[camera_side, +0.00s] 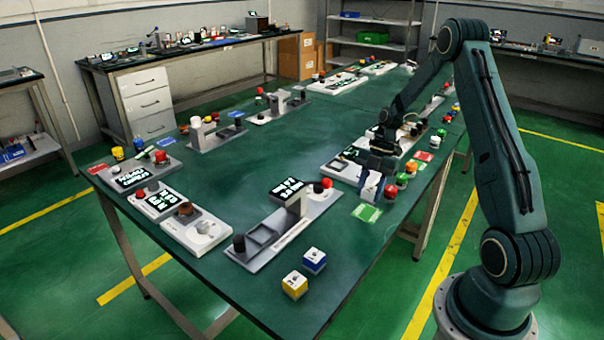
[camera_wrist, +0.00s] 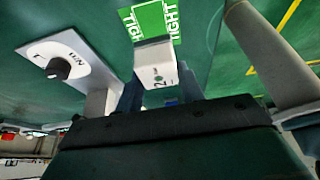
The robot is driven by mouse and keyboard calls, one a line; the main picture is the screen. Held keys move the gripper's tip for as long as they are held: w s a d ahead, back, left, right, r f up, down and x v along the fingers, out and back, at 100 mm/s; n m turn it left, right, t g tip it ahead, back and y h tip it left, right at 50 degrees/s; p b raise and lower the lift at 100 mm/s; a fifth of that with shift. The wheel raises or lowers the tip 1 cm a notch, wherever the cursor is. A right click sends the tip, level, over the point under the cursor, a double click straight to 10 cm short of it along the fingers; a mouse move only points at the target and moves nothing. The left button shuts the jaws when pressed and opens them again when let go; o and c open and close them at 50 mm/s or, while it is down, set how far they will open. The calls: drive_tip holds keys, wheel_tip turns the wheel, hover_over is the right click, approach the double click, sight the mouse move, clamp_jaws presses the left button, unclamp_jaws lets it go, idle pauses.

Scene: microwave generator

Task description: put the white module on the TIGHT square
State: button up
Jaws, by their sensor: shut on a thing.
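The white module (camera_wrist: 155,62) is a small white block with a dark mark on its face, held between the fingers of my gripper (camera_wrist: 161,90) in the wrist view. The TIGHT square (camera_wrist: 150,18) is a green patch with white lettering on the table. In the wrist view it lies just beyond the module, which covers part of it. In the side view the square (camera_side: 367,213) lies near the table's right edge, and my gripper (camera_side: 372,186) points down just above and behind it. The module is hard to make out there; whether it touches the table I cannot tell.
A white device with a dark knob (camera_wrist: 59,68) stands left of the module in the wrist view. Red, orange and green buttons (camera_side: 401,180) stand close right of my gripper. A grey fixture (camera_side: 280,222) and blue (camera_side: 314,261) and yellow (camera_side: 294,285) cubes are nearer the front. Mid-table is clear.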

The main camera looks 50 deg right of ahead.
sight(368, 201)
drive_tip(key=shift+f, duration=0.25)
drive_tip(key=shift+f, duration=2)
drive_tip(key=shift+f, duration=0.1)
drive_tip(key=o, duration=1)
drive_tip(key=shift+o, duration=0.2)
drive_tip(key=v, duration=1.2)
